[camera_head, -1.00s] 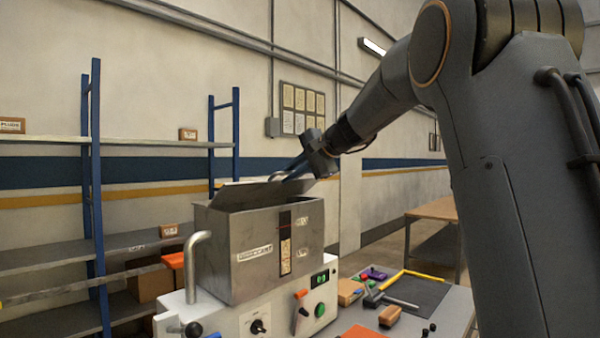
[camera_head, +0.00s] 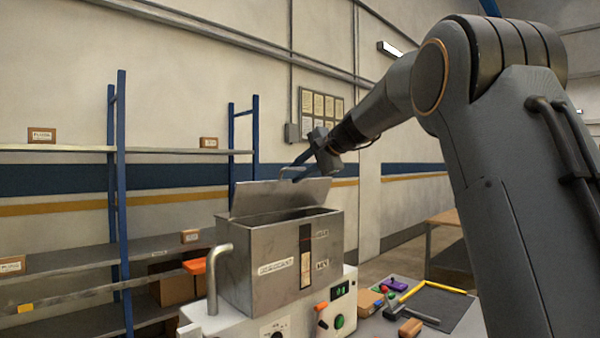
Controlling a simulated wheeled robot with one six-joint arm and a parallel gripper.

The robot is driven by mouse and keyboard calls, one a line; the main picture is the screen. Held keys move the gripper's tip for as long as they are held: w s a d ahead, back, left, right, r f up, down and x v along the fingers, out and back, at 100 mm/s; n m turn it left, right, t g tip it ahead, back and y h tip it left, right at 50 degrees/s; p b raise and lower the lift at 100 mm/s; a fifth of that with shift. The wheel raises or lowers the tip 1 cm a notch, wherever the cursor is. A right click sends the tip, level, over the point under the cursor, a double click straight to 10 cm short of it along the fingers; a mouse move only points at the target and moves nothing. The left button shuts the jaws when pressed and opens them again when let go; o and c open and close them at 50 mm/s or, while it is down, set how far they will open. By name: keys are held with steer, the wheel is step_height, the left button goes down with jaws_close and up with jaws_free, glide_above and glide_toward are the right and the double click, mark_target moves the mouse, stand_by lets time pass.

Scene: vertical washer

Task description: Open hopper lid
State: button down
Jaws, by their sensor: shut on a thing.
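The hopper (camera_head: 270,262) is a grey metal box on a white machine body (camera_head: 335,312). Its lid (camera_head: 262,198) is a flat metal plate, tilted up along the far side, and the dark opening of the box shows below it. My gripper (camera_head: 290,172) is at the upper edge of the lid, shut on the lid's handle (camera_head: 290,170). The fingers are small here and partly hide the handle. My arm reaches in from the right.
A pipe (camera_head: 215,275) stands at the hopper's left. On the right, a bench holds a dark mat (camera_head: 440,308) with tools and small parts. Blue-post shelves (camera_head: 121,190) with boxes stand behind on the left.

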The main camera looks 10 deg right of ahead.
steer(key=shift+f, duration=0.15)
steer(key=c, duration=1.9)
jaws_free()
steer(key=shift+w+a+f, duration=0.1)
steer(key=shift+w+a, duration=0.05)
steer(key=shift+o, duration=0.2)
steer(key=b+v, duration=0.3)
steer(key=v, duration=0.5)
